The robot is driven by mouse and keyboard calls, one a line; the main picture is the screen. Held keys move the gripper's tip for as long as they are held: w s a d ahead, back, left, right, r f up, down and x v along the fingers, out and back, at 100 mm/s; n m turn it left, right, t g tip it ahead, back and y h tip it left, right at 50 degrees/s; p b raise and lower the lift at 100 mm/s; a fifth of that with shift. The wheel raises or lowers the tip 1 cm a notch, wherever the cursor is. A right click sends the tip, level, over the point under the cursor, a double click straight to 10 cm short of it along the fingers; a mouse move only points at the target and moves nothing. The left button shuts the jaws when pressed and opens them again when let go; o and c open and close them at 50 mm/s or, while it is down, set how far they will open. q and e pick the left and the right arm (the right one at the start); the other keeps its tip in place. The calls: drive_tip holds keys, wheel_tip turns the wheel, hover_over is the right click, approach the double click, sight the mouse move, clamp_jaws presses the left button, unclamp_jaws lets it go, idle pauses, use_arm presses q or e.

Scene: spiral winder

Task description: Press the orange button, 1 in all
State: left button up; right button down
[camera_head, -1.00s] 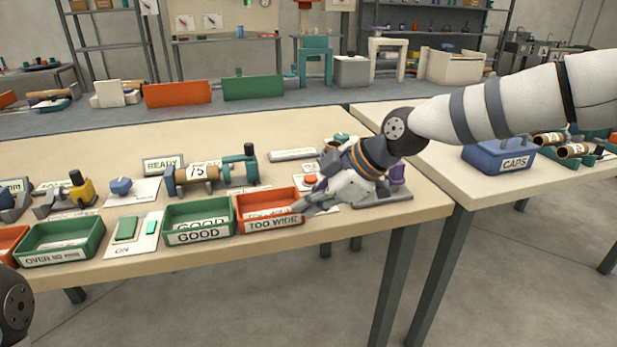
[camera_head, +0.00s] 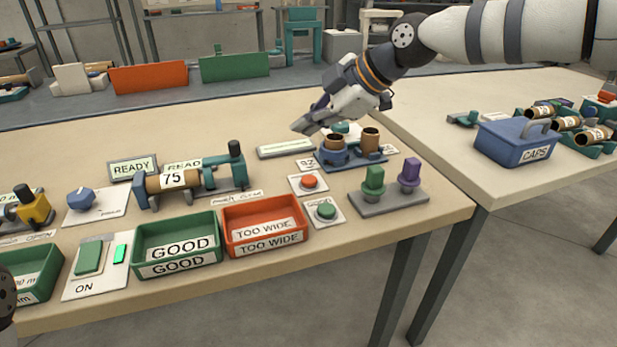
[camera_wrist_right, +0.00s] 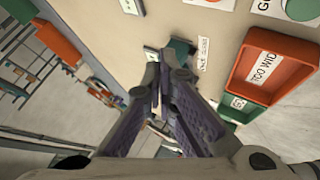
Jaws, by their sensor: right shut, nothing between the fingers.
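The orange button (camera_head: 309,182) sits on a small white plate on the table, behind a similar plate with a round green button (camera_head: 326,211). My right gripper (camera_head: 303,127) is shut and empty, raised above the table behind the orange button and clear of it. In the right wrist view its closed fingers (camera_wrist_right: 158,95) point toward the table, with the orange button only just showing at the top edge (camera_wrist_right: 207,2). The green button is partly cut off at the top right (camera_wrist_right: 302,8). My left gripper is not in view.
The orange TOO WIDE tray (camera_head: 235,218) and green GOOD tray (camera_head: 142,236) stand left of the buttons. A blue fixture with tubes (camera_head: 345,160) is behind, and a base with green and purple posts (camera_head: 388,203) is to the right.

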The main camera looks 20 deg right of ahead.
drive_tip(key=b, duration=0.2)
hover_over(308, 181)
wheel_tip(308, 181, down, 8)
drive_tip(key=shift+r, duration=0.25)
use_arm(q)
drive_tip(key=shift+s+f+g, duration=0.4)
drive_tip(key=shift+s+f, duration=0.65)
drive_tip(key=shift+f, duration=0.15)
use_arm(e)
drive_tip(key=shift+f, duration=0.45)
drive_tip(key=shift+f, duration=0.15)
drive_tip(key=shift+f, duration=0.3)
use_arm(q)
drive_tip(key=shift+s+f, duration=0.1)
use_arm(e)
drive_tip(key=shift+f, duration=0.5)
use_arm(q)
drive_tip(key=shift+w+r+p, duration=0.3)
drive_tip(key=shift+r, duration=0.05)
use_arm(e)
drive_tip(key=shift+r, duration=0.9)
drive_tip(key=shift+r, duration=0.1)
